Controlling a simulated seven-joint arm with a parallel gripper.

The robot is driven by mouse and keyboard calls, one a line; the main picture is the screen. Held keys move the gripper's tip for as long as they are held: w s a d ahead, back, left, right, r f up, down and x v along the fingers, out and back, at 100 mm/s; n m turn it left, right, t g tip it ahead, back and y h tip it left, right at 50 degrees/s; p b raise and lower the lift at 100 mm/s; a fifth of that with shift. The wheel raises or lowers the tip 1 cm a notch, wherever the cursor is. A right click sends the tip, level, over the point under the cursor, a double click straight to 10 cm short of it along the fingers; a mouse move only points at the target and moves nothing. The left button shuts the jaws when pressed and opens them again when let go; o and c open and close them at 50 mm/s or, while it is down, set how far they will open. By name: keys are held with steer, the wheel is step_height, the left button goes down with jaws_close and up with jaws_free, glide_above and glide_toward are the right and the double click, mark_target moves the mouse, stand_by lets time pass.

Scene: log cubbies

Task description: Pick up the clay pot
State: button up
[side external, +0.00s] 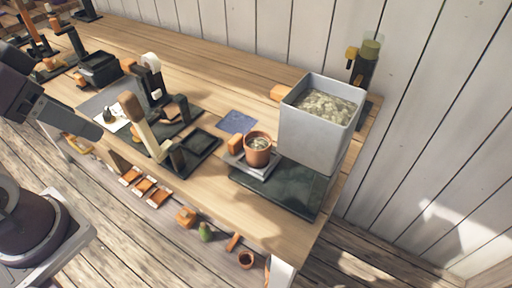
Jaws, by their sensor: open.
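The clay pot (257,155) is a small round terracotta pot with pale bits inside. It stands upright on a small grey plate (262,172) on the right part of the wooden bench. My gripper (82,122) is at the left edge of the view, dark grey, pointing down and to the right. It is well to the left of the pot and not touching it. The gripper is open, with nothing seen in it; its fingertips are hard to make out.
A tall grey bin (312,140) of pale material stands close right of the pot, on a dark mat (300,198). An orange block (235,145) is just left of the pot. A black tray (200,148) and tools stand further left. A blue sheet (237,122) lies behind.

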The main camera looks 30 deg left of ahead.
mark_target(262, 139)
steer(key=shift+o, duration=0.2)
step_height(262, 139, up, 5)
steer(key=m, duration=0.1)
steer(key=w+m+t+y, duration=0.1)
steer(key=w+m+y, duration=0.4)
steer(key=w+m, duration=0.85)
steer(key=w+d+m+t+h, duration=0.1)
steer(key=w+d+m+t, duration=0.2)
steer(key=d+m, duration=0.6)
steer(key=w+d+m+t+h, duration=0.2)
steer(key=w+d+m+t, duration=0.1)
steer(key=d+m, duration=0.65)
step_height(262, 139, down, 22)
steer(key=a, duration=0.3)
steer(key=shift+m, duration=0.4)
steer(key=x, duration=1.2)
steer(key=shift+w+f, duration=0.2)
steer(key=c, duration=1.4)
